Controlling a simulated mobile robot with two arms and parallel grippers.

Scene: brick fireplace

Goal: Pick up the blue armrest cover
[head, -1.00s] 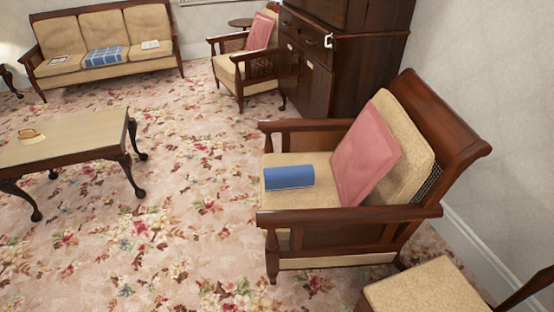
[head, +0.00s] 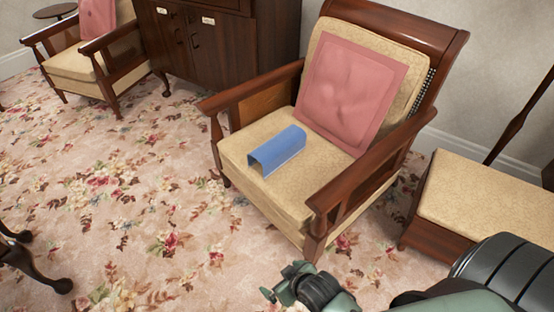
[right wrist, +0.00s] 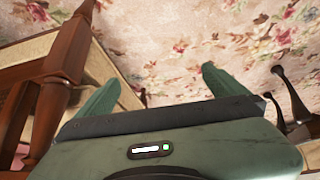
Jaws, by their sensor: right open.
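The blue armrest cover (head: 278,150) lies on the tan seat of the wooden armchair (head: 265,195) in the head view. It is arched, with its open end facing the front of the seat. A pink cushion (head: 350,90) leans on the backrest behind it. My right gripper (head: 278,281) is low at the bottom of the head view, in front of the armchair and apart from the cover. In the right wrist view its two green fingers (right wrist: 160,75) are spread with only floor between them. The cover cannot be made out there. My left gripper is not in view.
The armchair's wooden armrests flank the seat. A tan-seated chair (head: 490,195) stands close at the right. A dark cabinet (head: 215,50) and another armchair (head: 85,60) are behind. Dark table legs (head: 35,275) show at lower left. The floral carpet (head: 130,190) between is clear.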

